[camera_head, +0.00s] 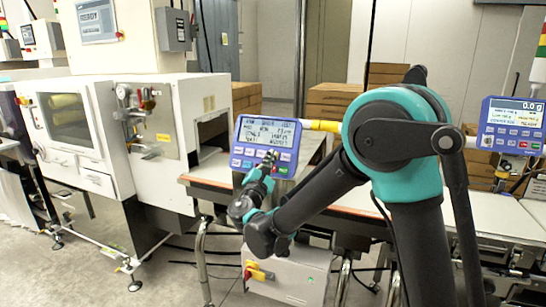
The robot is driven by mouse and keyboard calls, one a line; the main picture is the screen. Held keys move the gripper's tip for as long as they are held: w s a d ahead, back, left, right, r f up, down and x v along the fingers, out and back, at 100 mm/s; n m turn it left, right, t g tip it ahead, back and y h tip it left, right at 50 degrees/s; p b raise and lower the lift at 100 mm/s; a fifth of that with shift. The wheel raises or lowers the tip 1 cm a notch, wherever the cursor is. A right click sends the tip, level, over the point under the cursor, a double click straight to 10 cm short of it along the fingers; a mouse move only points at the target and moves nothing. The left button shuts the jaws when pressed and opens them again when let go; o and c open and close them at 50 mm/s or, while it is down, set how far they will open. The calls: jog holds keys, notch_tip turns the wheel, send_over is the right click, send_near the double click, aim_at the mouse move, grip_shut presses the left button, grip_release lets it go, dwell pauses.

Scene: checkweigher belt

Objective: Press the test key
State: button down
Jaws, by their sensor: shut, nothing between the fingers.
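A blue control panel (284,132) with a lit display and rows of small keys stands in the middle of the head view, left of my arm's large teal joint. The key labels are too small to read, so I cannot tell which one is the test key. My gripper (270,157) is shut and empty. Its fingertips are in front of the panel's key rows and hide part of them. I cannot tell whether the tips touch a key.
A second blue panel (513,126) reading 0.0 g stands at the right. A white machine (75,125) fills the left. A conveyor (213,172) runs behind the panel. Brown cartons (337,101) are stacked behind. A box with a red-yellow switch (288,276) is below.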

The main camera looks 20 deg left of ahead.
jog(key=shift+s, duration=0.15)
jog(key=shift+s+r, duration=0.35)
jog(key=shift+s, duration=0.25)
dwell(0.3)
jog(key=shift+s+a+r, duration=0.1)
jog(key=shift+s+r, duration=0.3)
jog(key=shift+s, duration=0.35)
jog(key=shift+s+a+r, duration=0.1)
jog(key=shift+s+r, duration=0.25)
jog(key=shift+s, duration=0.35)
jog(key=shift+s+r, duration=0.4)
jog(key=shift+s, duration=0.35)
jog(key=s+r, duration=0.2)
jog(key=s, duration=0.3)
jog(key=shift+s+a+r, duration=0.2)
jog(key=shift+r, duration=0.15)
